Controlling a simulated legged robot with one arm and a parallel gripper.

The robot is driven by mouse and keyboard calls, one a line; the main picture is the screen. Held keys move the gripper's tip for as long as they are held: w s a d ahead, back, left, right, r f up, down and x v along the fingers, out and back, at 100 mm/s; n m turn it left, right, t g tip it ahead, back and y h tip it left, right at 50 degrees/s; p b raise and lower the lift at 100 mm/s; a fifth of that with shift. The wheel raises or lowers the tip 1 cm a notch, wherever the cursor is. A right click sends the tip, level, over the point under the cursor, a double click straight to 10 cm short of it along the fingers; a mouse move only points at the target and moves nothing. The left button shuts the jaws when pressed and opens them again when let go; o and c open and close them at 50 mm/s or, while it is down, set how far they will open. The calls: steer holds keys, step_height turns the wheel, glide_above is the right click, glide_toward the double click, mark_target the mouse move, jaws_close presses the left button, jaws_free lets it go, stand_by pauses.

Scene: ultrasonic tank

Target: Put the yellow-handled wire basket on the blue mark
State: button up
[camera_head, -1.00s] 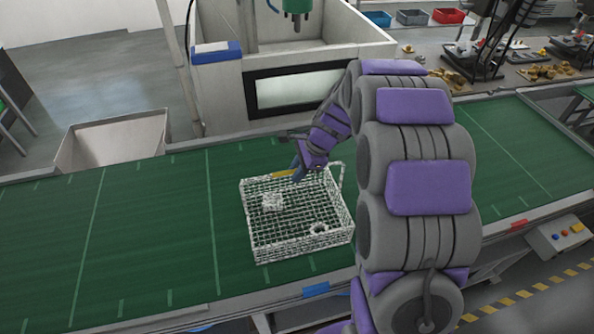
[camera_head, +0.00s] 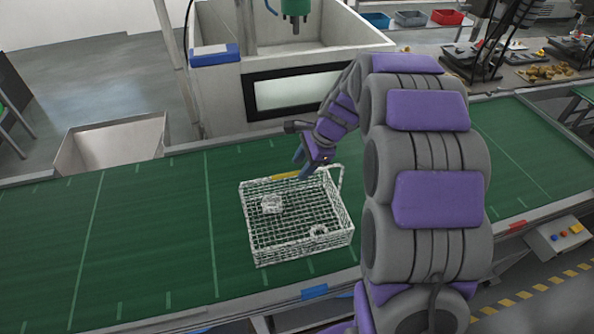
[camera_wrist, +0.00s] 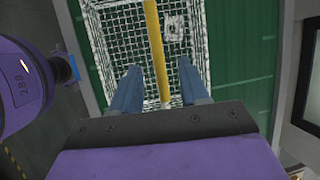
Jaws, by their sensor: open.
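The wire basket (camera_head: 262,247) sits on the green conveyor. Its yellow handle (camera_head: 286,175) shows at the far side, and it runs lengthwise in the wrist view (camera_wrist: 156,50). My gripper (camera_head: 303,160) is just above the handle. In the wrist view my gripper (camera_wrist: 160,82) is open, with its two blue fingers on either side of the yellow bar and visible gaps to both. The blue mark (camera_head: 315,292) is on the conveyor's front rail, nearer than the basket and slightly right of its centre.
A small pale block (camera_head: 271,204) and a pale ring (camera_head: 319,230) lie in the basket. A red mark (camera_head: 517,225) is farther right on the rail. A tank (camera_head: 250,75) stands behind the conveyor. The belt left of the basket is clear.

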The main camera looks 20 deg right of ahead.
steer(key=v, duration=0.8)
steer(key=s+a+r+n+g+h, duration=0.1)
steer(key=s+a+n, duration=0.25)
steer(key=s, duration=0.55)
steer(key=s+a+n+g+h, duration=0.1)
steer(key=s+a+n, duration=0.3)
steer(key=s, duration=0.5)
steer(key=s+d+f+n+g+h, duration=0.1)
steer(key=s+f+n+h, duration=0.1)
steer(key=s+n, duration=0.8)
steer(key=s, duration=0.8)
steer(key=shift+d+f+g, duration=0.2)
steer(key=shift+f+g, duration=0.1)
steer(key=shift+w+f, duration=0.1)
step_height(320, 180, down, 10)
steer(key=b, duration=0.9)
steer(key=shift+b, duration=0.4)
